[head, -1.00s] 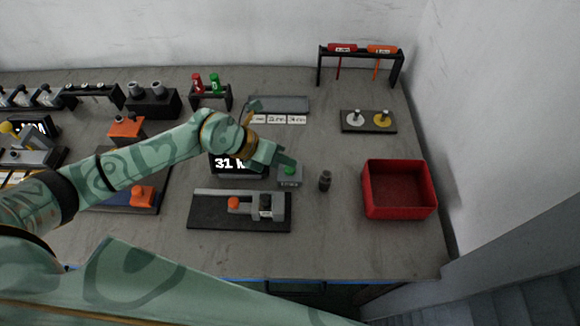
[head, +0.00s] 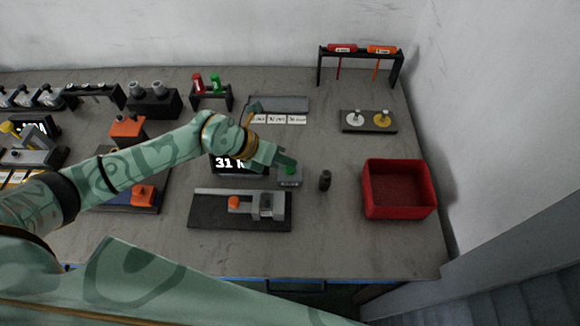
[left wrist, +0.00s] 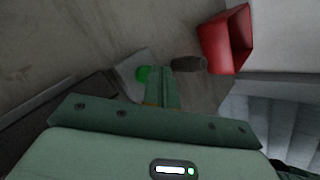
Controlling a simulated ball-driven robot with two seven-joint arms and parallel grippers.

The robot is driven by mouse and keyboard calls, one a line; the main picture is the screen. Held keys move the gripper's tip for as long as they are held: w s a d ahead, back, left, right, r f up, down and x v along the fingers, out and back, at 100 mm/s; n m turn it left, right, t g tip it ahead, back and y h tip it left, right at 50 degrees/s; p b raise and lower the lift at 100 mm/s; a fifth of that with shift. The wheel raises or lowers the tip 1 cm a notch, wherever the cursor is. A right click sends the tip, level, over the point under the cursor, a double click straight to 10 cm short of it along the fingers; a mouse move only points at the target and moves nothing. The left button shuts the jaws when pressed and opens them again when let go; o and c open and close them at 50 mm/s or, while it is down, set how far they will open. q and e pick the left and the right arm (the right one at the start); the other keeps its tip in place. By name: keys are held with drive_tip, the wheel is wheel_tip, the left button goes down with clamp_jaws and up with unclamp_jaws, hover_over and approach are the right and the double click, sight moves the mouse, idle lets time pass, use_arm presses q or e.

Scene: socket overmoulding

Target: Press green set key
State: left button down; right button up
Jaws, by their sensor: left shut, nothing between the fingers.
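The green set key (head: 291,170) sits on top of a small grey box (head: 290,182) right of the dark display (head: 237,163), which reads "31" and a partly covered letter. My left gripper (head: 289,163) is shut and empty, its tips at the key. In the left wrist view the green key (left wrist: 143,74) shows just left of the shut fingers (left wrist: 162,88). I cannot tell whether the fingertips touch it. My right gripper is not in view.
A dark cylinder (head: 325,180) stands just right of the key box, then a red bin (head: 399,214). A black fixture (head: 215,213) with a grey slide and orange knob lies in front. A rack (head: 361,52) and a black plate with two knobs (head: 368,127) stand behind.

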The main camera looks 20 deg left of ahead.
sight(285, 171)
use_arm(q)
drive_tip(key=shift+s+f+b, duration=0.2)
drive_tip(key=shift+s+f, duration=0.15)
drive_tip(key=shift+f, duration=0.25)
drive_tip(key=shift+s+f+b, duration=0.15)
drive_tip(key=shift+s+f, duration=0.2)
drive_tip(key=shift+f, duration=0.2)
idle(0.7)
drive_tip(key=shift+r, duration=0.1)
drive_tip(key=shift+w+r+p, duration=0.1)
drive_tip(key=shift+p, duration=0.35)
drive_tip(key=shift+w+r+p, duration=0.15)
drive_tip(key=shift+r+p, duration=0.4)
drive_tip(key=shift+p, duration=0.05)
drive_tip(key=r+p, duration=0.3)
drive_tip(key=shift+w+r, duration=0.35)
drive_tip(key=shift+r, duration=0.05)
drive_tip(key=shift+r+p, duration=0.3)
drive_tip(key=shift+p, duration=0.15)
drive_tip(key=shift+a+f, duration=0.1)
